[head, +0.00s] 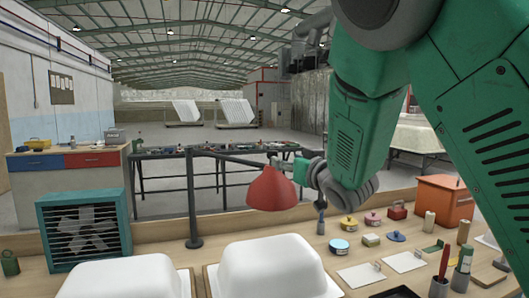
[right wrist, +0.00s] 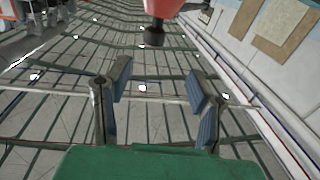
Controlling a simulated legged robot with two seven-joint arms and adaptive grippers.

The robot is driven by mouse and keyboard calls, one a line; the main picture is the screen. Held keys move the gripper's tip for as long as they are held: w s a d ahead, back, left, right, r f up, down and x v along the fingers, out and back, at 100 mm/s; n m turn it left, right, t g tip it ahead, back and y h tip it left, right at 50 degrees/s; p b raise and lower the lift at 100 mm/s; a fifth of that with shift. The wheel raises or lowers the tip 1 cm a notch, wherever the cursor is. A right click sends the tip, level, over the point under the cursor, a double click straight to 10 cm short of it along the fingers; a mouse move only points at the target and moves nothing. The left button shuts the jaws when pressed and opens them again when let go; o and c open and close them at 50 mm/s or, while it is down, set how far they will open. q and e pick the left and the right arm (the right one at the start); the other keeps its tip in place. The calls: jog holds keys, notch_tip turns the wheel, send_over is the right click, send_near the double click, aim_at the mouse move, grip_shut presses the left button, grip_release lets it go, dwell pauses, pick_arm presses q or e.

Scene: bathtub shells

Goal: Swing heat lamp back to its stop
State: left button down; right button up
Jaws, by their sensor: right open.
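The heat lamp has a red cone-shaped shade (head: 272,190) on a dark horizontal arm (head: 232,160), carried by a dark upright post (head: 192,200). The shade hangs over the back edge of the bench, to the right of the post. My right gripper (head: 298,168) is beside the upper right of the shade, partly hidden by my wrist. In the right wrist view my right gripper (right wrist: 160,82) is open with nothing between its fingers. The red shade (right wrist: 164,7) and a dark knob-like part (right wrist: 153,37) show beyond the fingertips. My left gripper is not in view.
Two white tub shells (head: 125,277) (head: 272,266) stand on the bench in front of the lamp. A teal fan box (head: 84,230) is left of the post. Small pots, cards and an orange box (head: 444,200) fill the bench's right side.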

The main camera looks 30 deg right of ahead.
aim_at(276, 155)
jog(key=w+d, duration=0.1)
jog(key=w, duration=0.2)
jog(key=w+d, duration=0.1)
jog(key=w, duration=0.2)
jog(key=w+p, duration=0.1)
jog(key=w, duration=0.2)
jog(key=shift+w+d+f, duration=0.3)
jog(key=shift+w+d, duration=0.1)
jog(key=shift+w+a+r, duration=0.1)
jog(key=shift+w+a, duration=0.4)
jog(key=shift+w, duration=0.1)
jog(key=shift+s+d, duration=0.1)
jog(key=shift+d, duration=0.1)
grip_shut()
jog(key=shift+d, duration=0.2)
